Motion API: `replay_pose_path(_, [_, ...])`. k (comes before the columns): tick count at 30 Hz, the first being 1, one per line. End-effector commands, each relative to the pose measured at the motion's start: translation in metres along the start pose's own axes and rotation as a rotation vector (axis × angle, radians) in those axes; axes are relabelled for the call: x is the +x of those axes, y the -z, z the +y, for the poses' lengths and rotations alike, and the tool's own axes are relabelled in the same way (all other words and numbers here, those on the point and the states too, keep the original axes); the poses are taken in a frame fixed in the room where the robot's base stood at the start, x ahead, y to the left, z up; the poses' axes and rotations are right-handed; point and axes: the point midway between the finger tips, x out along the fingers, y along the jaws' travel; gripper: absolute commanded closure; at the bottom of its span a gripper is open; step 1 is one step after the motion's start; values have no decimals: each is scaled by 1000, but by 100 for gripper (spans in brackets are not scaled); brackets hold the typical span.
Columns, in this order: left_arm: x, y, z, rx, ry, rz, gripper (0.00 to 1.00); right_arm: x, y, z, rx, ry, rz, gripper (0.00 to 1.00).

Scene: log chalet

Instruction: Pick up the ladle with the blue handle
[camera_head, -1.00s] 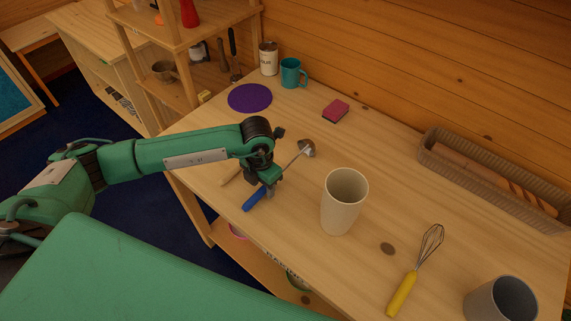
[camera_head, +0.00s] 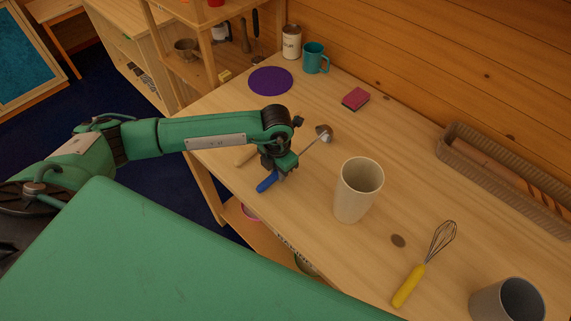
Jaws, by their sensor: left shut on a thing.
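The ladle (camera_head: 267,181) has a blue handle, a thin metal shaft and a metal bowl at its far end (camera_head: 324,131). It is at the near left part of the wooden table (camera_head: 385,140). My left gripper (camera_head: 283,173) points down over the ladle and is shut on it where the handle meets the shaft. The fingertips are partly hidden by the gripper body. Whether the ladle touches the table I cannot tell. My right gripper is not in view.
A beige cup (camera_head: 357,190) stands just right of the ladle. A light wooden handle (camera_head: 247,155) lies behind my gripper. A yellow whisk (camera_head: 424,265), grey cup (camera_head: 507,301), red sponge (camera_head: 355,99), purple disc (camera_head: 270,81), teal mug (camera_head: 315,58) and basket (camera_head: 500,178) are also on the table.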

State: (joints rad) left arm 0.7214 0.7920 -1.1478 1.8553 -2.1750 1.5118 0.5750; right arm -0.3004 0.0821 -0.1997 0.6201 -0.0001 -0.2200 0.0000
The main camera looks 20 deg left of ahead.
Motion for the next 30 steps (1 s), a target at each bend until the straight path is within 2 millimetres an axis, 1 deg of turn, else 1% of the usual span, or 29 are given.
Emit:
replay_pose_path(5, [-15,-1,0,1,0,-5,100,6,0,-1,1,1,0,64])
replay_pose_path(8, [-32,-1,0,2,-1,-6,100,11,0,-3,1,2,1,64])
replay_pose_path(11, [-55,-1,1,1,-2,-8,100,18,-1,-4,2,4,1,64])
replay_pose_path(18, [-122,-1,0,3,-2,-8,100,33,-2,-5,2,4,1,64])
replay_pose_path(21, [-147,-1,0,2,-2,-7,100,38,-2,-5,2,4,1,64])
replay_pose_path(25, [-172,0,0,1,-2,-6,100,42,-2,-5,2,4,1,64])
replay_pose_path(30, [-191,0,0,1,0,-3,100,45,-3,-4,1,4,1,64])
